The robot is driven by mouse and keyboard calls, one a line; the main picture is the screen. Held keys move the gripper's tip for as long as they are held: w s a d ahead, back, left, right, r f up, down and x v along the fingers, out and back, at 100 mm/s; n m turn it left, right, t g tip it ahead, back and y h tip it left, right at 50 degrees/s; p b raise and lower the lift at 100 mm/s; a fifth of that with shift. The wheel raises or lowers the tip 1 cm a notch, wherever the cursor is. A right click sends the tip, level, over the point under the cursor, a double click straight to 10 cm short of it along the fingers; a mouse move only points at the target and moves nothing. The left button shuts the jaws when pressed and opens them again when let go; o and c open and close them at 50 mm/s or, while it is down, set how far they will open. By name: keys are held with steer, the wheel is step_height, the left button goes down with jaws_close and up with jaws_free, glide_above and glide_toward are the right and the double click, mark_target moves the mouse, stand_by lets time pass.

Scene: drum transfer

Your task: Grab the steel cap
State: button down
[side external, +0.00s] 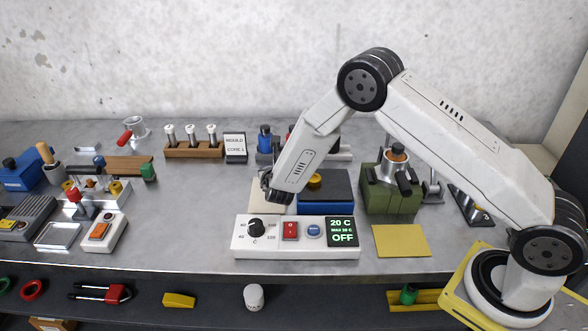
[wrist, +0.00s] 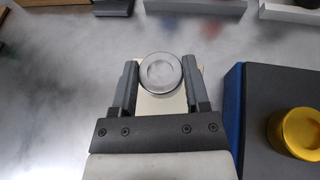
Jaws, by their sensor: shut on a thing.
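The steel cap (wrist: 161,73) is a round, silvery disc with a raised rim, seen from above in the wrist view. My gripper (wrist: 160,80) is shut on it, with one finger on each side. A cream pad (wrist: 150,106) shows beneath the cap; I cannot tell whether the cap touches it. In the side external view my gripper (side external: 270,189) is low over the cream pad (side external: 258,203), behind the control box, and the cap is hidden or too small to make out.
The white control box (side external: 270,250) stands in front of my gripper. Right of it is a dark blue-edged block (side external: 335,190) with a brass-coloured cap (wrist: 298,133). A green fixture (side external: 385,200) and yellow pad (side external: 400,241) lie further right. Bench left of the cream pad is clear.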

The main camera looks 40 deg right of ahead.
steer(key=s+r, duration=0.9)
steer(key=s, duration=0.4)
steer(key=shift+s+r, duration=0.15)
steer(key=shift+s, duration=0.05)
stand_by(0.4)
